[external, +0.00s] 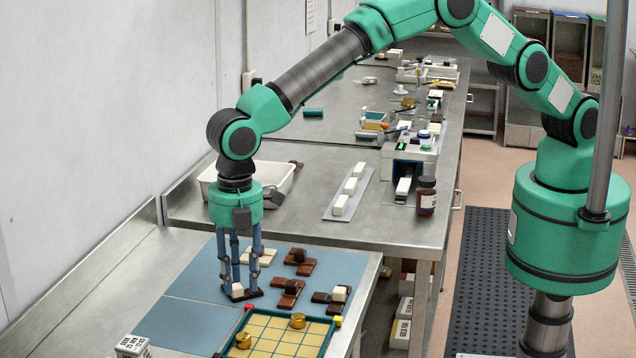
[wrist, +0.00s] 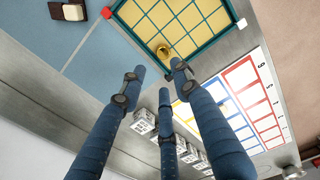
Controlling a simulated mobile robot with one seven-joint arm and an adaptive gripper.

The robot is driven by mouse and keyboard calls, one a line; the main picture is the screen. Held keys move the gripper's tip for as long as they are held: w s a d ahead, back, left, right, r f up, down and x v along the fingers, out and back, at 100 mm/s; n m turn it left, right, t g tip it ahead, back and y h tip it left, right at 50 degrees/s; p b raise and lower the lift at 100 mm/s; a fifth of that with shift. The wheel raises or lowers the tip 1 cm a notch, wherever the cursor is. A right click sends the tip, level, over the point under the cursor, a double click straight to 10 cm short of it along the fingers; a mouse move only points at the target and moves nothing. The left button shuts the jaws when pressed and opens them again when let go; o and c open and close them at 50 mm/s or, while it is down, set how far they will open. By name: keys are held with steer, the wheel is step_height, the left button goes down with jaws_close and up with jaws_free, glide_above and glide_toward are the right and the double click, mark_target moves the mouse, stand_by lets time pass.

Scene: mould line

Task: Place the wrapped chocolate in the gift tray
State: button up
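My gripper (external: 238,285) has three blue fingers and points down at the blue mat. I cannot tell which piece is the wrapped chocolate.
Other brown pieces (external: 300,262) lie on the mat (external: 195,290), one with a white block (external: 340,293). A red cube (external: 337,321) is at the tray's corner. A white bin (external: 215,178) stands behind my gripper.

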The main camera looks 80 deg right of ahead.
steer(key=w+d+r+m+t, duration=0.15)
steer(key=d+r+m, duration=0.25)
steer(key=d+r, duration=1.35)
steer(key=s+d+r+m, duration=0.2)
steer(key=s+d+r, duration=0.1)
steer(key=d+r, duration=0.5)
steer(key=s+d+r+m, duration=0.2)
steer(key=s+d+r, duration=0.3)
steer(key=d, duration=0.6)
steer(key=s+d+r+m+t, duration=0.1)
steer(key=s+d+r+m, duration=0.25)
steer(key=s+d, duration=0.45)
steer(key=s+d+r+m+t, duration=0.2)
steer(key=s+d+r, duration=0.3)
steer(key=d, duration=0.4)
steer(key=s+d+f+m, duration=0.2)
steer(key=s+d, duration=0.3)
steer(key=s, duration=0.4)
steer(key=s+d+f+m, duration=0.2)
steer(key=s+d+f, duration=0.1)
steer(key=s, duration=0.6)
steer(key=shift+s+d+f+m+t, duration=0.2)
steer(key=shift+d+f+m+t, duration=0.2)
steer(key=shift+d, duration=0.5)
